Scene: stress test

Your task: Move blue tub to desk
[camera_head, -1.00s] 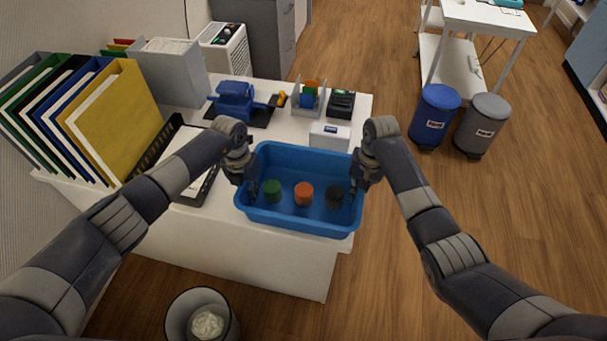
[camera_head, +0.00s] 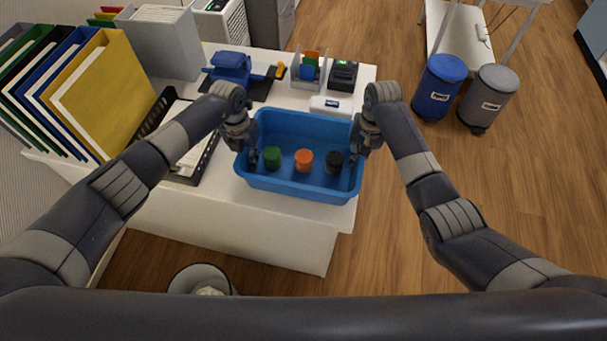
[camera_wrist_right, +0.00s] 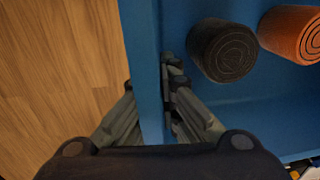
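The blue tub (camera_head: 300,190) is over the front right part of the white desk (camera_head: 185,215). It looks level; I cannot tell whether its base touches the desk. Green (camera_head: 272,157), orange (camera_head: 304,160) and black (camera_head: 334,162) rolls stand inside it. My left gripper (camera_head: 250,155) is at the tub's left wall and looks closed on it, its fingertips partly hidden. My right gripper (camera_head: 357,152) is at the right wall. In the right wrist view its fingers (camera_wrist_right: 152,90) straddle the tub's wall (camera_wrist_right: 143,45), beside the black roll (camera_wrist_right: 222,50).
Behind the tub are a white box (camera_head: 331,105), a blue device (camera_head: 233,68) and a small organiser (camera_head: 309,70). A black tray (camera_head: 200,165) and folders (camera_head: 105,95) are left. Blue (camera_head: 438,88) and grey (camera_head: 488,98) bins stand on the floor right.

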